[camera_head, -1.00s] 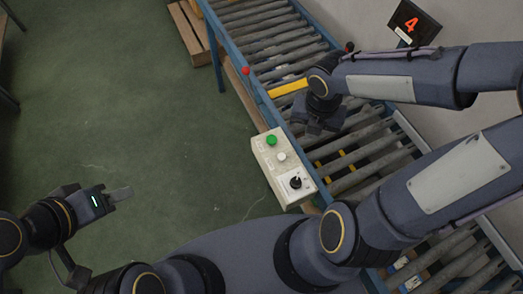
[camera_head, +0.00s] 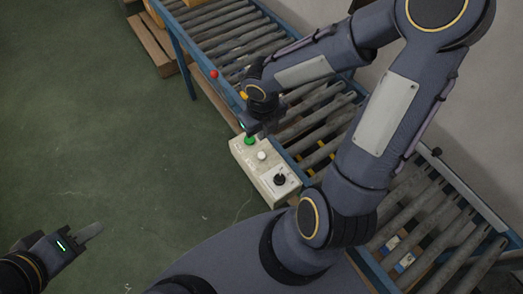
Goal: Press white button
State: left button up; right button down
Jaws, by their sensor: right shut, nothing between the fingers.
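The white button (camera_head: 262,155) is a small round cap in the middle of a cream control box (camera_head: 250,172) beside the conveyor. A green button (camera_head: 250,140) sits above it and a black knob (camera_head: 280,179) below it on the same box. My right gripper (camera_head: 262,130) is over the upper end of the box, close to the green button and a short way from the white one. It is shut and empty. My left gripper (camera_head: 92,233) is at the lower left, over the floor and far from the box. Its finger gap is not clear.
A roller conveyor (camera_head: 230,45) with a blue frame runs diagonally past the box. A red button (camera_head: 213,74) stands on its near rail. A wooden pallet (camera_head: 150,45) lies at the upper left. The green floor (camera_head: 90,130) at left is open.

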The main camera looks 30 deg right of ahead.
aim_at(262, 156)
jog(key=f+b, duration=0.1)
jog(key=f, duration=0.2)
jog(key=f+b, duration=0.1)
jog(key=f, duration=0.3)
jog(key=f+b, duration=0.1)
jog(key=f, duration=0.3)
jog(key=shift+w+d+f+b, duration=0.1)
jog(key=shift+w+f+b, duration=0.15)
jog(key=shift+b, duration=0.05)
